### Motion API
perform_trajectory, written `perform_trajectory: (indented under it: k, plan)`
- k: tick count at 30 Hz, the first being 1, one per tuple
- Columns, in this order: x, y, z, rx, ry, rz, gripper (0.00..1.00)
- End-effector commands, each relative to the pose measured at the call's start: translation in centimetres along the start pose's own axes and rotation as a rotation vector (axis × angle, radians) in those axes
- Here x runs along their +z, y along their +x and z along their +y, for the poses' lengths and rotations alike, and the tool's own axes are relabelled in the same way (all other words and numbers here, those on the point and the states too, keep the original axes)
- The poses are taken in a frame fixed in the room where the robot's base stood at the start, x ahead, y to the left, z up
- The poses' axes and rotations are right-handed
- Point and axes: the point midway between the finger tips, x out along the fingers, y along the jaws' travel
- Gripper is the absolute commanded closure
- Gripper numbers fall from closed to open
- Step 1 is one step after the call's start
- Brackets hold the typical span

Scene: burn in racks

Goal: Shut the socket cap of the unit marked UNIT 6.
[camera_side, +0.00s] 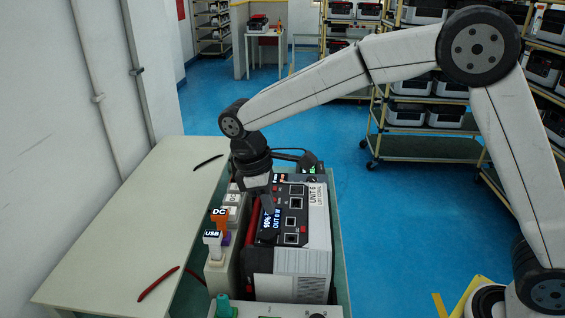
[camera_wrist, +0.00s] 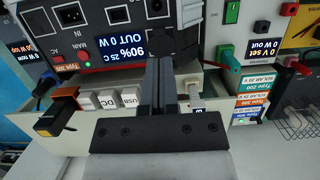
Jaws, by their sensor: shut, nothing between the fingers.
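The unit (camera_side: 288,270) is a white and dark box with a red edge in the middle of the side view. Its end label (camera_side: 318,193) reads UNIT and a digit that looks like 6. Its display (camera_side: 270,218) shows 90% and OUT 0 W, and also shows in the wrist view (camera_wrist: 120,43). Several square sockets (camera_side: 291,222) line its top panel. My gripper (camera_side: 266,204) is shut and empty, pointing down over the display side. In the wrist view its fingers (camera_wrist: 160,70) end at a dark square piece (camera_wrist: 174,41), perhaps the socket cap; contact and cap angle are unclear.
A pale table (camera_side: 125,225) with red and black leads lies further left. In the wrist view, Type cards (camera_wrist: 250,100) and a neighbouring unit (camera_wrist: 262,48) are at right.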

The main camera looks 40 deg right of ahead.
Motion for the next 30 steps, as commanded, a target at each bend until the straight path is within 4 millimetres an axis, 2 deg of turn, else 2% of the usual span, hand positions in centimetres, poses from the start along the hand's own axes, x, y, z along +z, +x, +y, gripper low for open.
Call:
perform_trajectory:
  k: [6,12,26,30]
  plan:
    - [0.1,3.2,0.0,-0.001,0.001,-0.002,1.00]
    - [0.0,4.8,0.0,0.000,0.001,0.000,1.00]
    - [0.0,5.3,0.0,0.000,0.000,0.001,1.00]
    - [0.2,6.2,0.0,-0.001,0.000,-0.001,1.00]
